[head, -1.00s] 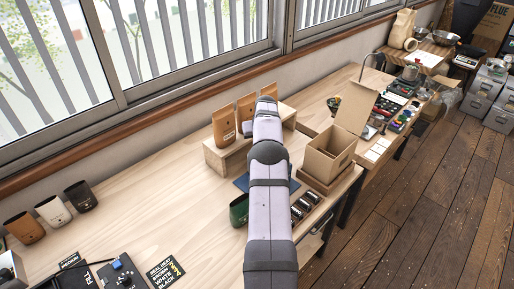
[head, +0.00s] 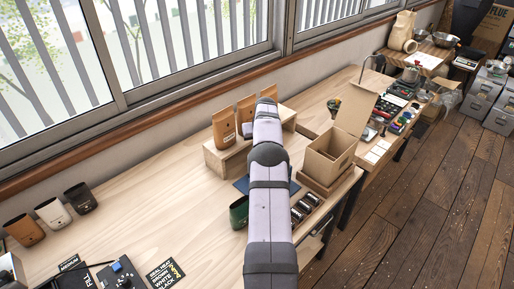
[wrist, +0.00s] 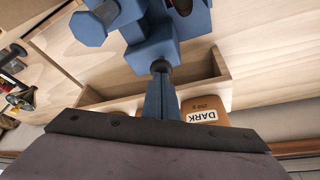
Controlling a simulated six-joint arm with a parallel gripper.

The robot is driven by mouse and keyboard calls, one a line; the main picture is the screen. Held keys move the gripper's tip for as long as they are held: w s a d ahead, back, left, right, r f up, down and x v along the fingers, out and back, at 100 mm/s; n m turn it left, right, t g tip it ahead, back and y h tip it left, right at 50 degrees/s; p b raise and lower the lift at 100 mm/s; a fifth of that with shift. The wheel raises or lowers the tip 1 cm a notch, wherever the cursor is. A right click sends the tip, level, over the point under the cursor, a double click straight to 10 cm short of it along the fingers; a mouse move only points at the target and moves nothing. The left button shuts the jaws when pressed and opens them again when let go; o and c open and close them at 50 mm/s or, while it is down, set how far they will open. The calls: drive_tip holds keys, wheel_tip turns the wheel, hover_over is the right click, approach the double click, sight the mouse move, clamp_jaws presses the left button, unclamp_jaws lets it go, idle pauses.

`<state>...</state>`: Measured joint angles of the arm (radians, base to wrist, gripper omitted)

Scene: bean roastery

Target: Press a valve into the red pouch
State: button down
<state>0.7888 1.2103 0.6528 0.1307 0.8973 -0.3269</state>
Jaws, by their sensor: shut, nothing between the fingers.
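I cannot make out a red pouch in either view; my arm covers part of the bench. No valve can be told for certain; small dark round pieces (head: 304,207) sit in rows right of my arm. In the head view my gripper is hidden behind my arm. In the wrist view my blue gripper (wrist: 161,70) shows in front of a wooden stand, shut, with nothing seen held; its tips are hard to make out. A dark green pouch (head: 238,212) stands just left of my arm, partly covered by it.
Brown bags (head: 223,127) stand on the wooden stand (head: 215,158); one label reads DARK (wrist: 201,116). An open cardboard box (head: 328,158) stands right of my arm. Brown (head: 24,229), white (head: 53,212) and black (head: 81,198) pouches stand at left. The bench middle-left is clear.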

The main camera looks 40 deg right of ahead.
drive_tip(key=shift+r+p, duration=1.35)
drive_tip(key=shift+r, duration=1)
drive_tip(key=a+r+n+g+y+b, duration=0.1)
drive_tip(key=a+r+n+b, duration=0.15)
drive_tip(key=a, duration=1.85)
drive_tip(key=s+a+f+n+g+y+b, duration=0.1)
drive_tip(key=s+a+b, duration=0.1)
drive_tip(key=s+a, duration=0.35)
drive_tip(key=s+a+f+b, duration=0.1)
drive_tip(key=s+a, duration=0.2)
drive_tip(key=a, duration=0.6)
drive_tip(key=s+a+f+n+g+b, duration=0.1)
drive_tip(key=s+a+f, duration=0.1)
drive_tip(key=s+a, duration=0.3)
drive_tip(key=s+a+f+n+g+b, duration=0.1)
drive_tip(key=s+a, duration=0.5)
drive_tip(key=s, duration=0.8)
drive_tip(key=shift+s+a+f+b, duration=0.15)
drive_tip(key=shift+s+f+b, duration=0.15)
drive_tip(key=shift+f, duration=0.6)
